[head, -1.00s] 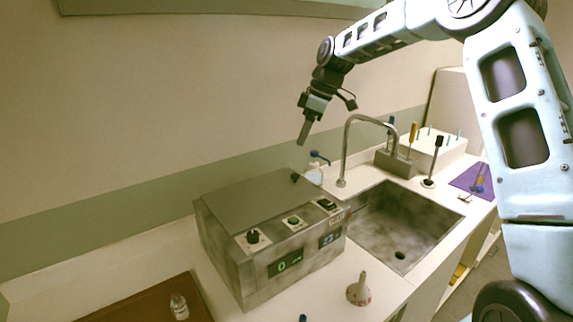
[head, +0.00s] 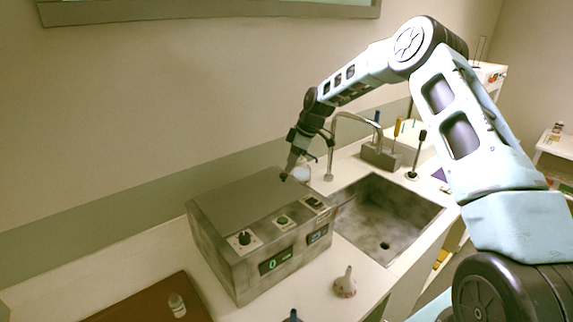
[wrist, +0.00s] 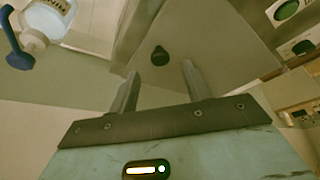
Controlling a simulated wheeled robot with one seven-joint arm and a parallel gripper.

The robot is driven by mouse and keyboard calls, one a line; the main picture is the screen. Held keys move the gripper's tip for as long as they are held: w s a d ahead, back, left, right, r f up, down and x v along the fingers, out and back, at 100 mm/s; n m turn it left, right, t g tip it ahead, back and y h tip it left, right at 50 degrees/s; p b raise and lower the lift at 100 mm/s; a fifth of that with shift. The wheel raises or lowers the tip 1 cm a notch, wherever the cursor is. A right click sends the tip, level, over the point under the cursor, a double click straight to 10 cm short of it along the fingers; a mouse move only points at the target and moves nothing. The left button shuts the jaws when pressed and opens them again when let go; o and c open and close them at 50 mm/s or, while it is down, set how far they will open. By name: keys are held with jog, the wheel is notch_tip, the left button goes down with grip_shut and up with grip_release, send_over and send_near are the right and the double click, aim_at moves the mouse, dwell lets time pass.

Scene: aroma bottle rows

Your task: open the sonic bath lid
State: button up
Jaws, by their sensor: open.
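The sonic bath (head: 225,262) is a grey, stained box with dials and green displays on its front. Its flat grey lid (head: 235,205) lies shut on top and also fills the upper middle of the wrist view (wrist: 205,45). My gripper (head: 288,172) points down over that corner. In the wrist view my gripper (wrist: 160,75) is open, its fingers apart with the knob in line with the gap between them. I cannot tell whether they touch it.
A white bottle with a blue top (wrist: 45,20) stands close behind the bath. The sink (head: 395,222) and curved tap (head: 331,145) are to the right. A brown tray (head: 150,302) lies front left.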

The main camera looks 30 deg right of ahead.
aim_at(284, 174)
jog(key=shift+p+x, duration=0.6)
jog(key=shift+x, duration=1.5)
jog(key=shift+c, duration=0.3)
